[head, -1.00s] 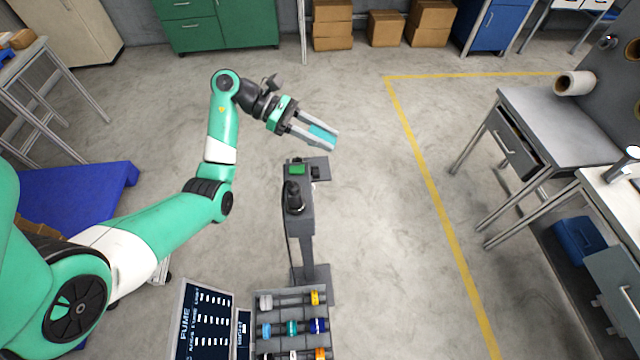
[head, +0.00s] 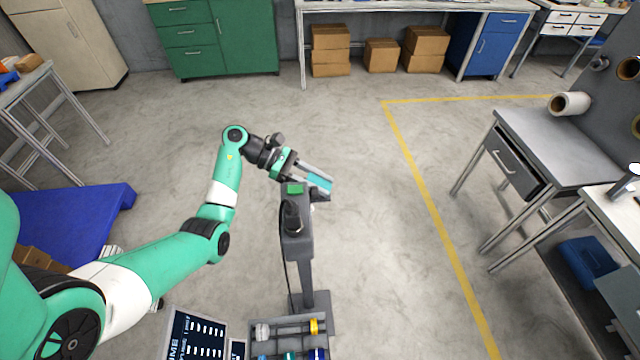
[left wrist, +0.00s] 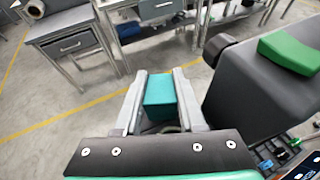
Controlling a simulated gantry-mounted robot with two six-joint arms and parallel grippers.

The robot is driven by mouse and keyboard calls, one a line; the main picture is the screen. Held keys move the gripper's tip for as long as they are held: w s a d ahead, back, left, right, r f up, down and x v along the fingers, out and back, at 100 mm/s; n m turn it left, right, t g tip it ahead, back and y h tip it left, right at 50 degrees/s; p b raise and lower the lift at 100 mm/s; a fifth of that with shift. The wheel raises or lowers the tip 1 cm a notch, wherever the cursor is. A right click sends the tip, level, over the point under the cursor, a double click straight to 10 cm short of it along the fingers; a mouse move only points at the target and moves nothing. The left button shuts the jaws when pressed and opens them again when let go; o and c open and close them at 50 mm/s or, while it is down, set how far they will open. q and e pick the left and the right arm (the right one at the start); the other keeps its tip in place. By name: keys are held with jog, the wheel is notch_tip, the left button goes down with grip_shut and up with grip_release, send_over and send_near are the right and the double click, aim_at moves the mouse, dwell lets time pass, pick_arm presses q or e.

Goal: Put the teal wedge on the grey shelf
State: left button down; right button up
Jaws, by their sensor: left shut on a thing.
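The teal wedge (head: 319,181) is gripped between the fingers of my left gripper (head: 315,177), near the fingertips. In the left wrist view the wedge (left wrist: 160,97) fills the gap between the two fingers. In the head view, wedge and fingertips overlap the right side of the top of a dark grey stand (head: 297,235). A small grey ledge (head: 321,195) juts from that side, partly hidden behind the gripper. I cannot tell whether this ledge is the grey shelf, nor how high above it the wedge is. My right gripper is in neither view.
A green block (head: 295,188) lies on the stand's top, close to my left gripper; the left wrist view shows it on the right (left wrist: 290,48). A rack of coloured reels (head: 290,328) and a dark screen (head: 195,335) are below. A grey-topped bench (head: 555,140) stands at right.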

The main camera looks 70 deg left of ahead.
pick_arm(q)
jog(key=shift+f, duration=0.1)
jog(key=shift+f, duration=0.15)
jog(key=c, duration=0.5)
grip_release()
